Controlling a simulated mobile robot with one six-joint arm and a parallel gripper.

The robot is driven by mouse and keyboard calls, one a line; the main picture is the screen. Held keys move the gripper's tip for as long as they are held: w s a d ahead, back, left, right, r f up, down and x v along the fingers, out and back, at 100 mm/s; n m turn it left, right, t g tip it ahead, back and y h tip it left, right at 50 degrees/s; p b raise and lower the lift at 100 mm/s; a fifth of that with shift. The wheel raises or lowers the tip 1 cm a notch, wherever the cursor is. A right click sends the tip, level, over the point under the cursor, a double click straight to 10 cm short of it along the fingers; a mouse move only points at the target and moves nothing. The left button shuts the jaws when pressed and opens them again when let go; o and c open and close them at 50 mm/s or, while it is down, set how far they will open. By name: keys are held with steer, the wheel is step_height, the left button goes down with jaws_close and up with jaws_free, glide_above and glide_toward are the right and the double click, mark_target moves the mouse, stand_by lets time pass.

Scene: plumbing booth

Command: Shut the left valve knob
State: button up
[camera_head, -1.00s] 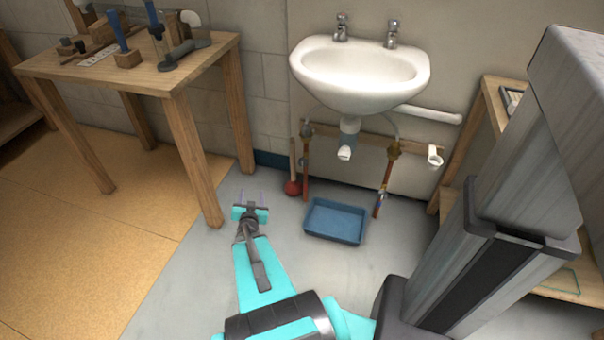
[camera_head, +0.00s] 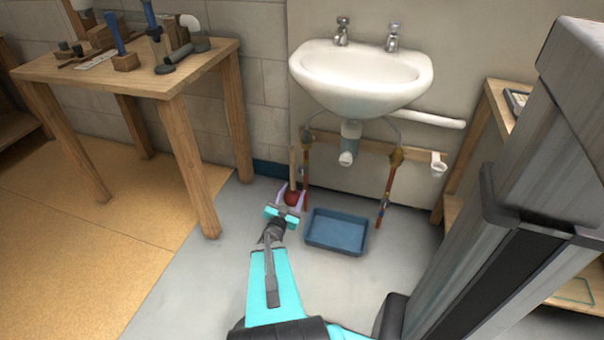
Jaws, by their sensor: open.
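Two copper pipes come down under the sink. The left pipe (camera_head: 306,168) has a brass fitting (camera_head: 308,137) at its top; its valve knob is too small and too crowded by the plunger to make out clearly. My gripper (camera_head: 292,193) is low near the floor, left of the blue tray, with its two pale fingers apart and empty. In the picture the fingers overlap the red cup of the plunger (camera_head: 293,198), close to the lower left pipe. I cannot tell whether they touch anything.
The plunger's wooden handle stands upright just left of the left pipe. A blue tray (camera_head: 336,246) lies on the floor below the sink (camera_head: 360,105). A wooden workbench (camera_head: 215,55) with tools stands at left.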

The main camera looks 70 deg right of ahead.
mark_target(303, 171)
steer(key=d+b, duration=0.1)
steer(key=d, duration=0.3)
steer(key=d+b, duration=0.1)
steer(key=d, duration=0.3)
steer(key=d+b, duration=0.1)
steer(key=d, duration=0.3)
steer(key=shift+w+d+f, duration=0.1)
steer(key=shift+w+f, duration=0.05)
steer(key=shift+w, duration=0.2)
steer(key=shift+d, duration=0.6)
